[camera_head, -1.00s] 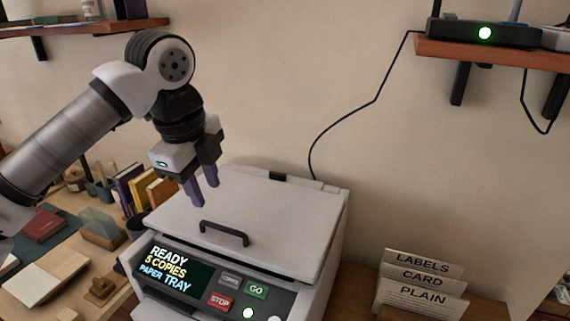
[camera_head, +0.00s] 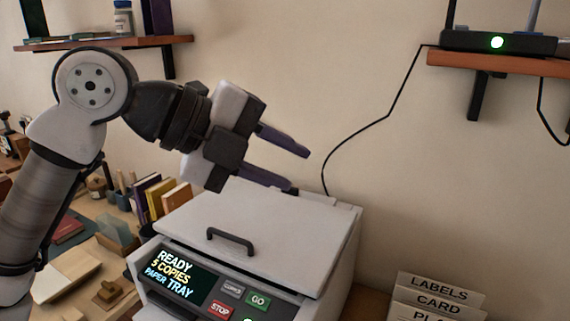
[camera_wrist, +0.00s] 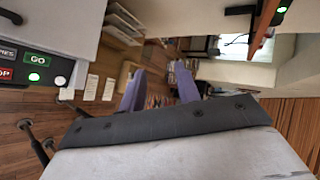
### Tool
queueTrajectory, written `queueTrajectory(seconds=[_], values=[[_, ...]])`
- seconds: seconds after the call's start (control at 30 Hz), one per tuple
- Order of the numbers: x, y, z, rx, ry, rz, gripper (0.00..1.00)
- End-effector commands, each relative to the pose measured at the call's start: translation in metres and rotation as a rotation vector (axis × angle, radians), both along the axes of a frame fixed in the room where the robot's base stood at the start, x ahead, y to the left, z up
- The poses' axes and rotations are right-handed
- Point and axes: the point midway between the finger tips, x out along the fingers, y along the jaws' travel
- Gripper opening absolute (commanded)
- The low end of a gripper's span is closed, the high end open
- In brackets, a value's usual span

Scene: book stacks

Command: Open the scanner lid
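The scanner lid (camera_head: 270,222) is a flat light-grey panel on top of the copier, lying closed. A dark handle (camera_head: 230,241) stands near its front edge. The copier's front panel has a screen (camera_head: 178,276) reading READY, 5 COPIES, PAPER TRAY. My gripper (camera_head: 300,171) is above the lid's back part, pointing right, with its two purple fingers apart and nothing between them. It is clear of the handle. In the wrist view my gripper (camera_wrist: 160,90) is open and empty, and part of the copier's panel (camera_wrist: 35,68) shows at the left.
A shelf (camera_head: 500,64) with a black router (camera_head: 500,42) is on the wall at the upper right, its cable running down behind the copier. Paper holders (camera_head: 438,288) labelled LABELS and CARD stand at the right. Books (camera_head: 160,197) and desk items stand left of the copier.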

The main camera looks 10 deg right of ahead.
Motion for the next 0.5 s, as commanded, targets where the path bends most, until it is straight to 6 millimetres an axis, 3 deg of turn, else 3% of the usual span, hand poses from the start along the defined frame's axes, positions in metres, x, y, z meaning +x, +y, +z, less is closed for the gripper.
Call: queueTrajectory(seconds=[0.2,0.5], values=[[-0.020,-0.002,0.014,-0.137,-0.078,-0.095,0.33],[-0.027,-0.001,0.020,-0.179,-0.104,-0.122,0.33]])
